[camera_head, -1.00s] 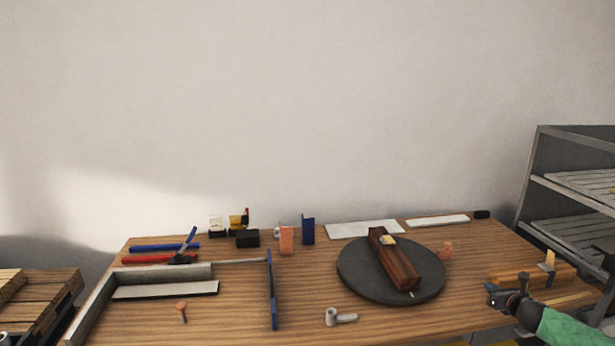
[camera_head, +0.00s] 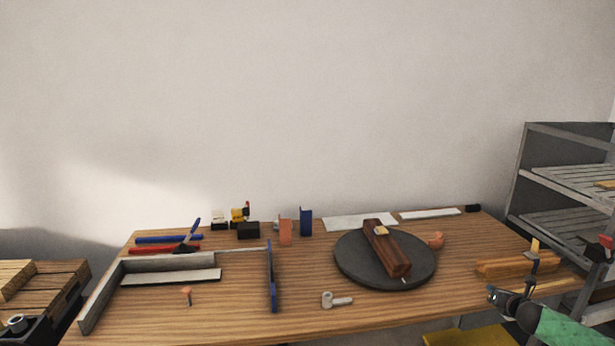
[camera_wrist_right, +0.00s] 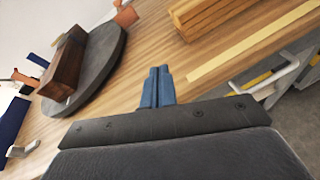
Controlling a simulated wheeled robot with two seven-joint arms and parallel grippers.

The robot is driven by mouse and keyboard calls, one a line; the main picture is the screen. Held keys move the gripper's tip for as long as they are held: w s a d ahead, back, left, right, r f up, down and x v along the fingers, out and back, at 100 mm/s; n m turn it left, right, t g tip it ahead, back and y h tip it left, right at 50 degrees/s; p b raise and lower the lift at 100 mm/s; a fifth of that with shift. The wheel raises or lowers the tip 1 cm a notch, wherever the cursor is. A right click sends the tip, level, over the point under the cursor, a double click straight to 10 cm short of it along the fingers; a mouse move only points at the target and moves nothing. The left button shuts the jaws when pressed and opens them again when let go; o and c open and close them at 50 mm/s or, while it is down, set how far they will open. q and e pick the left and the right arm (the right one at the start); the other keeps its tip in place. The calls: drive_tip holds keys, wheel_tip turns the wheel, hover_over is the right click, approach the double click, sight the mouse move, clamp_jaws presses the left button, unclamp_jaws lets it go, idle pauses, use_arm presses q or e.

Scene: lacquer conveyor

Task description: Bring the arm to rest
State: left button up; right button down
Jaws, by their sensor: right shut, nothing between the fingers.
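My right gripper (camera_head: 497,296) is at the right front edge of the wooden table, low in the head view. In the right wrist view its two blue-grey fingers (camera_wrist_right: 157,88) are together, with nothing between them. It is apart from the objects on the table. Its arm has a green section coming in from the lower right.
A dark round turntable (camera_head: 350,265) carries a reddish-brown wooden block (camera_head: 388,251). A lighter wood piece (camera_head: 510,264) lies near the right gripper. A grey shelf rack (camera_head: 522,160) stands at the right. A grey handled piece (camera_head: 328,300) lies near the front edge.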

drive_tip(key=s+a+f+m+g+h, duration=0.1)
drive_tip(key=s+a+f+m+g, duration=0.1)
drive_tip(key=s+a+f+m, duration=0.45)
drive_tip(key=s+a+f+m+g+h, duration=0.1)
drive_tip(key=s+a+f+m+g, duration=0.15)
drive_tip(key=a+m, duration=0.8)
drive_tip(key=s+a+f+m+g+h, duration=0.1)
drive_tip(key=s+a+f+m+g, duration=0.3)
drive_tip(key=a+m, duration=0.45)
drive_tip(key=s+a+f+m+g+y, duration=0.1)
drive_tip(key=s+a+f, duration=0.6)
drive_tip(key=s, duration=0.6)
drive_tip(key=s+a+f+m+g+y, duration=0.2)
drive_tip(key=s+a+f, duration=0.4)
drive_tip(key=s, duration=0.7)
drive_tip(key=s+a+f+m+g+y, duration=0.1)
drive_tip(key=s+a+f+y, duration=0.1)
drive_tip(key=s+a+f, duration=0.5)
drive_tip(key=s+a, duration=0.3)
drive_tip(key=s, duration=0.3)
drive_tip(key=shift+a+f, duration=0.35)
